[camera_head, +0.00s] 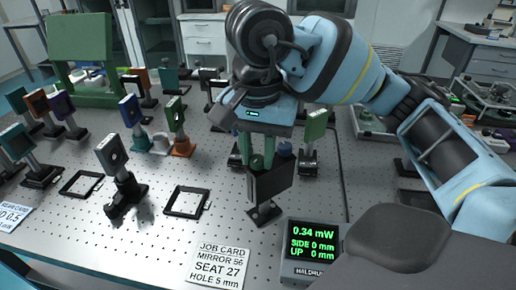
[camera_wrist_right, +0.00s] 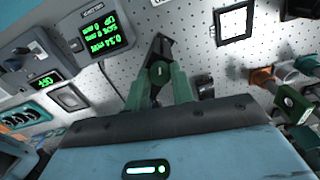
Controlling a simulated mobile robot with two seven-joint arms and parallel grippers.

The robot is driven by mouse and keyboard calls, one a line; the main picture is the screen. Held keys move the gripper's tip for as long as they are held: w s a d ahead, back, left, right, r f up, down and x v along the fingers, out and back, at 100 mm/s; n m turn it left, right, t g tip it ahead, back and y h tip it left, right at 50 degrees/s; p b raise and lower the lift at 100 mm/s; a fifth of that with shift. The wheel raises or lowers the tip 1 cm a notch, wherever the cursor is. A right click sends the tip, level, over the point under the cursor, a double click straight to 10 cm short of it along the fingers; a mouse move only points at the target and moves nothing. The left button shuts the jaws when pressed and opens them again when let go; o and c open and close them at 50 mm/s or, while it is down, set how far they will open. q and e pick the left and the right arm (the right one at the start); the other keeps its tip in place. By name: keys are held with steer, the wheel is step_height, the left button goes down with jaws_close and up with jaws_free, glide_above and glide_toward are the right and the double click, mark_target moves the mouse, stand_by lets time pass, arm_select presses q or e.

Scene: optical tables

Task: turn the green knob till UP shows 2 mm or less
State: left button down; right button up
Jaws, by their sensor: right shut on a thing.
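The green knob (camera_head: 257,162) sits at the top of a dark mirror mount (camera_head: 270,181) that stands on the optical table. My right gripper (camera_head: 258,150) comes down from above and is shut on the green knob. In the right wrist view the knob (camera_wrist_right: 159,73) shows between the two green fingers (camera_wrist_right: 160,88). A blue knob (camera_head: 284,149) is just right of it on the same mount. The meter display (camera_head: 311,243) in front reads 0.34 mW, SIDE 0 mm, UP 0 mm. My left gripper is not in view.
Another post-mounted optic (camera_head: 314,127) stands close to the right of my gripper. A job card (camera_head: 218,266) lies near the front edge. Several coloured mounts crowd the far left.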

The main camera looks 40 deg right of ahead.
mark_target(258, 159)
steer(key=shift+n, duration=0.3)
steer(key=o, duration=1)
step_height(258, 159, up, 8)
steer(key=shift+f+p, duration=0.2)
steer(key=shift+p, duration=0.9)
